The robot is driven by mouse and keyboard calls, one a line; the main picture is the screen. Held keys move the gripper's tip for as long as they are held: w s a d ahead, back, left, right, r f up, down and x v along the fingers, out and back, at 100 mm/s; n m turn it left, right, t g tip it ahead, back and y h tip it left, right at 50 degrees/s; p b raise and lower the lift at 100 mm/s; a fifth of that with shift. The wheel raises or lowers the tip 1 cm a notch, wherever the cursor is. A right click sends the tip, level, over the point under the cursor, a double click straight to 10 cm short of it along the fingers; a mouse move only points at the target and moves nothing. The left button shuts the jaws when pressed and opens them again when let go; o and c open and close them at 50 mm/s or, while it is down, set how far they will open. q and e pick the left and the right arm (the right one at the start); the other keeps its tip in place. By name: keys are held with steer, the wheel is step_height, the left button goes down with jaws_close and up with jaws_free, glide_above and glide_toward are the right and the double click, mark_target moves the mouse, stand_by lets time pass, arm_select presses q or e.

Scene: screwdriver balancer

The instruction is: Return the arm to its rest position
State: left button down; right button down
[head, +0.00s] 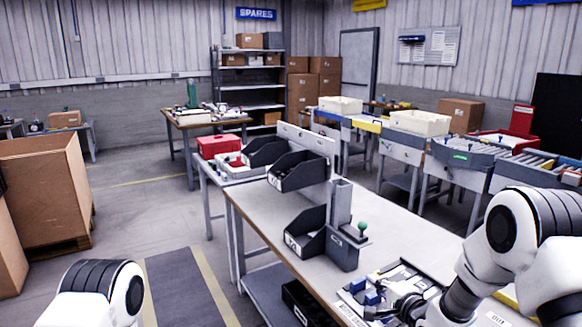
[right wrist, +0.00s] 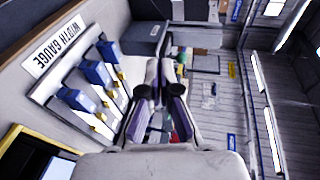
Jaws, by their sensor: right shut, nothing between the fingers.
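My right arm comes in from the right in the head view, bent over the workbench (head: 262,205). Its dark right gripper (head: 408,303) is low over the bench's near part, beside a gauge tray (head: 413,275). In the right wrist view the gripper's two fingers (right wrist: 160,68) are together with nothing between them. Only a white and black joint of my left arm (head: 100,290) shows at the bottom left; the left gripper is out of view.
A tray labelled "WIDTH GAUGE" (right wrist: 58,48) with several blue blocks (right wrist: 96,76) lies close to the right gripper. A grey post (head: 341,215) with a green knob and black bins (head: 305,232) stand farther along the bench.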

steer(key=s+f+g+h, duration=0.2)
steer(key=s+f+g, duration=0.5)
steer(key=s+f, duration=1.35)
steer(key=s+d+f+n+g+h, duration=0.1)
steer(key=s+n+g, duration=0.1)
steer(key=s+n, duration=0.2)
steer(key=s+d+f+n+g+h, duration=0.1)
steer(key=s+n, duration=0.4)
steer(key=s, duration=0.6)
steer(key=s+d+f+n+g+h, duration=0.1)
steer(key=s+d+f+n+g, duration=0.1)
steer(key=s, duration=0.5)
steer(key=f+n+g, duration=0.1)
steer(key=n+g, duration=0.1)
steer(key=shift+s+d+f+n, duration=0.25)
steer(key=shift+s+n, duration=0.05)
steer(key=shift+n, duration=0.1)
